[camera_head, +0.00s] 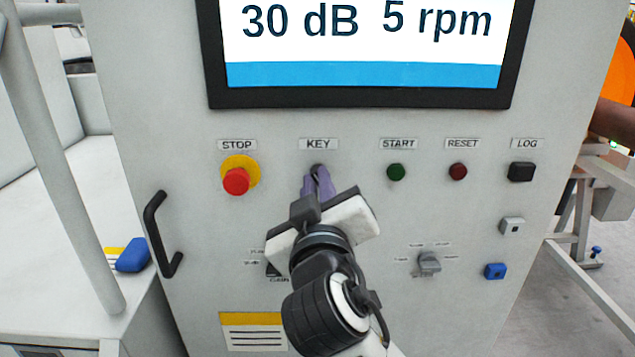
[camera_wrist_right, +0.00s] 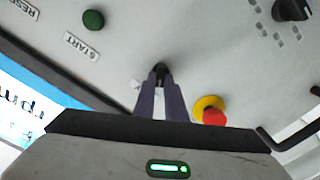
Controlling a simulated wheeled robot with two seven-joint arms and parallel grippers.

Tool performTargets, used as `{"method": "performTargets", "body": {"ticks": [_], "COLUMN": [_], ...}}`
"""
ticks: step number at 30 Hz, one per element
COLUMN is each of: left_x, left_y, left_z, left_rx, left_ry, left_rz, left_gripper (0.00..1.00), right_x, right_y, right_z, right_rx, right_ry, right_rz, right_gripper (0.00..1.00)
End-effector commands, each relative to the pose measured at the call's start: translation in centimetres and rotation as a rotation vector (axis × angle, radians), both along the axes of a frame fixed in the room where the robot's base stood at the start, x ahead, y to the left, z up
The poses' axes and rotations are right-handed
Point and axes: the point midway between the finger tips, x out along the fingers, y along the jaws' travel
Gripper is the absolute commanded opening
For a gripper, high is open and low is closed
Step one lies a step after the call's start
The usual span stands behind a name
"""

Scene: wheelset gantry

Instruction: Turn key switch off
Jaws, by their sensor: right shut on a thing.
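The key switch (camera_head: 317,169) sits under the KEY label on the grey panel, mostly hidden by my gripper in the head view. My right gripper (camera_head: 318,184) reaches up to it from below, with its purple fingers closed together at the switch. In the right wrist view the dark key switch (camera_wrist_right: 160,70) shows between the tips of the right gripper (camera_wrist_right: 160,84). The fingers are shut on it. Which way the key is turned cannot be told. My left gripper is not in view.
The red STOP button (camera_head: 236,180) with its yellow collar is just left of the fingers. The green START button (camera_head: 396,172), red RESET button (camera_head: 457,171) and black LOG button (camera_head: 521,171) are to the right. A rotary knob (camera_head: 429,262) is lower right; a black handle (camera_head: 159,234) is at left.

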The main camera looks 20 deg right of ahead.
Motion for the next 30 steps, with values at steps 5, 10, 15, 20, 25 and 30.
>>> {"method": "performTargets", "body": {"ticks": [5, 10, 15, 20, 25, 30], "left_x": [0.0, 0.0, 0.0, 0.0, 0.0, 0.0], "left_y": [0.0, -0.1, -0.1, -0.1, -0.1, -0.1], "left_z": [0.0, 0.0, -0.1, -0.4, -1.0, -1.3], "left_rx": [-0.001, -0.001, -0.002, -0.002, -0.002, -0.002], "left_ry": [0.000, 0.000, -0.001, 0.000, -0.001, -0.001], "left_rz": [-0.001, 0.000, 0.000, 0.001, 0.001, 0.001], "left_gripper": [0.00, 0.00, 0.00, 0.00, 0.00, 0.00], "right_x": [0.0, 0.0, -0.2, -2.1, -5.5, -8.2], "right_y": [0.0, 0.0, 0.1, 0.7, 1.7, 2.4], "right_z": [-0.2, -0.1, -0.1, -0.3, -0.3, -0.3], "right_rx": [-0.003, -0.001, -0.001, 0.003, 0.005, 0.001], "right_ry": [0.005, 0.003, 0.002, 0.002, 0.004, 0.004], "right_rz": [-0.001, 0.000, 0.000, 0.003, 0.004, 0.002], "right_gripper": [0.29, 0.30, 0.30, 0.30, 0.30, 0.30]}}
